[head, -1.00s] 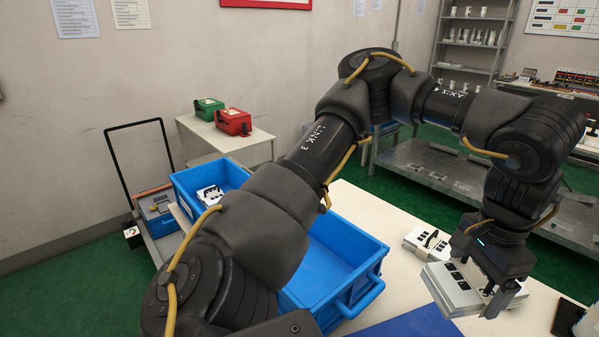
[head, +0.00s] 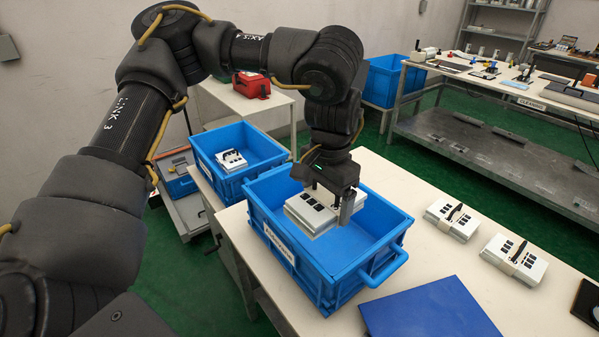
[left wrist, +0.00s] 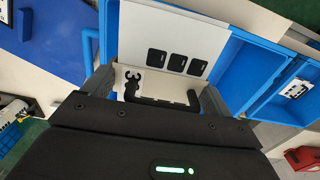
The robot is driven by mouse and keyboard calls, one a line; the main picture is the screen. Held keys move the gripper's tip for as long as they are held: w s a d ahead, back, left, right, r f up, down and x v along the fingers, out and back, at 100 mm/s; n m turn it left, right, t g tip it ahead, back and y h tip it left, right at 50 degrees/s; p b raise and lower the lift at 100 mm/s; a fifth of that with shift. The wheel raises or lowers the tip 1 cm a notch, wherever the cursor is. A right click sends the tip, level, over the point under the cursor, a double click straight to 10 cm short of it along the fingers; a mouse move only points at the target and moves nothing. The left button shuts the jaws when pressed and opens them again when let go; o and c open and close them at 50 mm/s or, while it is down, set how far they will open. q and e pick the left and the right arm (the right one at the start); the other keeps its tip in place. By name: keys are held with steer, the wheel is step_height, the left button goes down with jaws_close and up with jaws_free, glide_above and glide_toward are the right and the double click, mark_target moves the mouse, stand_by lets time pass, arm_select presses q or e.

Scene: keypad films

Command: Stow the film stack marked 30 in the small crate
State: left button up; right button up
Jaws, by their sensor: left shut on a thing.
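My left gripper (head: 336,200) is shut on a white film stack (head: 309,213) with black key squares. It holds the stack low over the larger blue crate (head: 278,250), apparently within its rim; I cannot tell if it touches the floor. In the left wrist view the gripper (left wrist: 160,95) has a finger on each side of the stack (left wrist: 172,48), which shows three black squares and a dark handle-like part. No number is readable. The small blue crate (head: 212,180) stands behind and left, with another white stack (head: 232,160) inside. My right gripper is out of view.
Two white film stacks with dark bands, a nearer (head: 515,260) and a farther one (head: 453,218), lie on the pale table (head: 400,185) right of the larger crate. A flat blue panel (head: 430,308) lies in front. A red case (head: 251,84) stands on a back table.

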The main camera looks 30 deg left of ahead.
arm_select(q)
steer(key=shift+r, duration=0.1)
steer(key=w+m+p, duration=0.1)
steer(key=p, duration=0.1)
steer(key=w+r+m+p, duration=0.1)
steer(key=m+p, duration=0.1)
steer(key=p, duration=0.1)
steer(key=w+d+r+m+p, duration=0.1)
steer(key=w+p, duration=0.1)
steer(key=shift+r, duration=0.2)
steer(key=w+a+f+m+p, duration=0.4)
steer(key=a+m+p, duration=0.2)
steer(key=m+p, duration=0.8)
steer(key=p, duration=0.3)
steer(key=shift+w+f+p, duration=0.2)
steer(key=shift+w+p, duration=0.1)
steer(key=shift+p, duration=0.1)
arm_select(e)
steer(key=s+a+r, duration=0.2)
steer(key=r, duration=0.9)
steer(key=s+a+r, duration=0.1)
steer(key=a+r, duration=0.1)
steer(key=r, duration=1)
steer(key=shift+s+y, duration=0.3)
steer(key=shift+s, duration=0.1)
arm_select(q)
steer(key=shift+a, duration=0.1)
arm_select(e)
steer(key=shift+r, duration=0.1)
